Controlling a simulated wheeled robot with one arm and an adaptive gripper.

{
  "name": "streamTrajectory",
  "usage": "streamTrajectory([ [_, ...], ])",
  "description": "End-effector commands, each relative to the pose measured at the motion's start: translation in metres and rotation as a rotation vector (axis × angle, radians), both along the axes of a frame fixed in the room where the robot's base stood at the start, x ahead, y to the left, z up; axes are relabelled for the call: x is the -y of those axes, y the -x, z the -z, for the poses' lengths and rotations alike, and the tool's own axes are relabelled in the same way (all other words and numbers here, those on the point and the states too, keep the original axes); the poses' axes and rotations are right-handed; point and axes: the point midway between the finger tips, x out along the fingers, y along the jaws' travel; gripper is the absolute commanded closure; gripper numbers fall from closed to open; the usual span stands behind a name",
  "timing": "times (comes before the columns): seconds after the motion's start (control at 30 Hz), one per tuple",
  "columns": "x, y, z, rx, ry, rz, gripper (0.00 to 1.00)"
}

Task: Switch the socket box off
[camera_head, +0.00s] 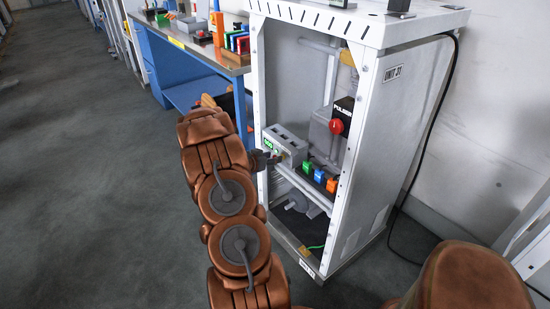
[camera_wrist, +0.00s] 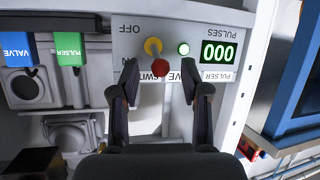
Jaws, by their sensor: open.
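The socket box (camera_head: 287,147) is a grey box inside the white cabinet. In the wrist view its panel (camera_wrist: 133,32) appears upside down, with OFF at the top and the partly hidden ON lower down. Its switch (camera_wrist: 160,68) has a red tip and a yellow base (camera_wrist: 153,46); the red tip is on the ON side. A green round light (camera_wrist: 183,48) and a green display reading 000 (camera_wrist: 219,52) sit beside it. My gripper (camera_wrist: 161,96) is open and empty, its fingers on either side of the switch in the picture. Contact cannot be told.
The white cabinet frame (camera_head: 258,110) surrounds the opening. A black PULSER box with a red knob (camera_head: 336,126) is above right. Orange, blue (camera_head: 320,175) and green plugs stand to the right of the socket box. A blue workbench (camera_head: 160,70) is at the left behind; the floor at left is clear.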

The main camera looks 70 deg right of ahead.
Motion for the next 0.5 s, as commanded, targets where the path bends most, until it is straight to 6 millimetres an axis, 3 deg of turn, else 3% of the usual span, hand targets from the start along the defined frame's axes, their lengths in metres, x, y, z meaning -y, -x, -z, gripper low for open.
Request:
streamTrajectory([
  [0.2,0.016,0.006,0.008,-0.001,-0.002,0.001,0.54],
  [0.5,0.020,0.006,0.009,0.001,-0.002,-0.001,0.54],
])
